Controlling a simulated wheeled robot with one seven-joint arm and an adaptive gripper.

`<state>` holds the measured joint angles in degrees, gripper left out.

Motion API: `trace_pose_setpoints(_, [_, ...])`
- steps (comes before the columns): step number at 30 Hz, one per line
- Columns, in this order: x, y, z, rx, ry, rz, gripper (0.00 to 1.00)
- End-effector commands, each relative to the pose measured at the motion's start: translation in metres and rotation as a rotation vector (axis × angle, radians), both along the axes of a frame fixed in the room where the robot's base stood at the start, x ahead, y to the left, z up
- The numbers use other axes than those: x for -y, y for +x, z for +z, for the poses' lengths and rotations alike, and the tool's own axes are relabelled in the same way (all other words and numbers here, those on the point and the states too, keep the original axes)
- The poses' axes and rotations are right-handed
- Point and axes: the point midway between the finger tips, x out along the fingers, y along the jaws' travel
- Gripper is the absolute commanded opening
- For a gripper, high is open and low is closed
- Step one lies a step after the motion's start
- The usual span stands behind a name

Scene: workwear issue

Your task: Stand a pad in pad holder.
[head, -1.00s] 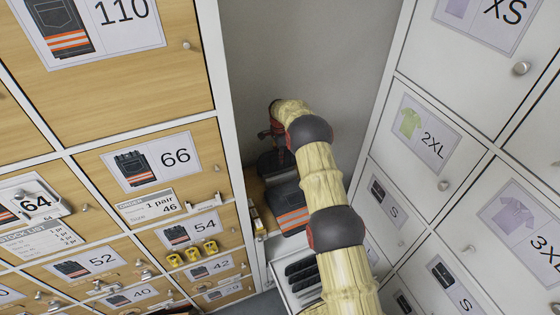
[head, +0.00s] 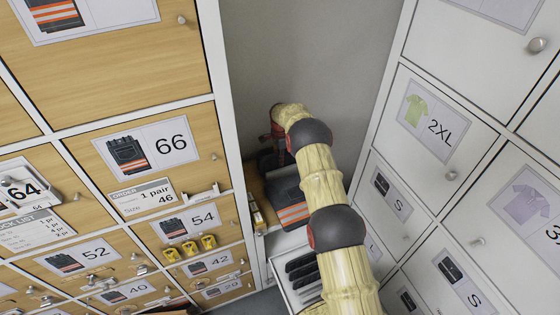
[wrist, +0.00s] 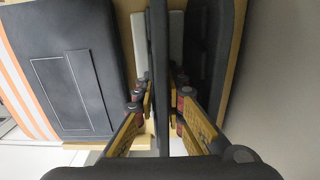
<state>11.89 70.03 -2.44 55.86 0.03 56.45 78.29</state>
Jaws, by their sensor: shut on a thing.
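My gripper (wrist: 161,88) is shut on a thin dark pad (wrist: 158,40), seen edge-on and upright between its yellow fingers in the wrist view. Pale pieces (wrist: 176,38) flank the pad beyond the fingertips; they may belong to the pad holder, but I cannot tell whether the pad is inside it. A larger black slab with rounded edges (wrist: 208,60) stands close on the right. In the head view my gripper (head: 277,135) is at the back of the niche, mostly hidden by my arm.
Folded dark trousers with orange stripes (head: 289,204) lie beside the gripper; they also fill the left of the wrist view (wrist: 65,80). An open white drawer (head: 283,283) with black items is below. Wooden lockers (head: 120,85) and white lockers (head: 455,85) flank the niche.

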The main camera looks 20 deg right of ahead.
Motion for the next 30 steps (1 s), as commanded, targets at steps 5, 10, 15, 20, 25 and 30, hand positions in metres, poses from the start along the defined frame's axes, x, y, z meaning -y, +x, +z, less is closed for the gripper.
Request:
trace_pose_setpoints(5, [0.000, 0.000, 0.001, 0.001, 0.000, 0.000, 0.00])
trace_pose_setpoints(10, [0.000, 0.000, 0.001, 0.001, 0.000, 0.000, 0.21])
trace_pose_setpoints(15, [0.000, 0.000, 0.000, 0.000, 0.000, 0.000, 0.30])
trace_pose_setpoints(20, [0.000, 0.000, 0.000, 0.000, 0.000, 0.000, 0.33])
trace_pose_setpoints(25, [0.000, 0.000, 0.001, 0.000, 0.000, 0.000, 0.33])
trace_pose_setpoints(30, [0.000, 0.001, 0.015, 0.004, -0.001, 0.000, 0.33])
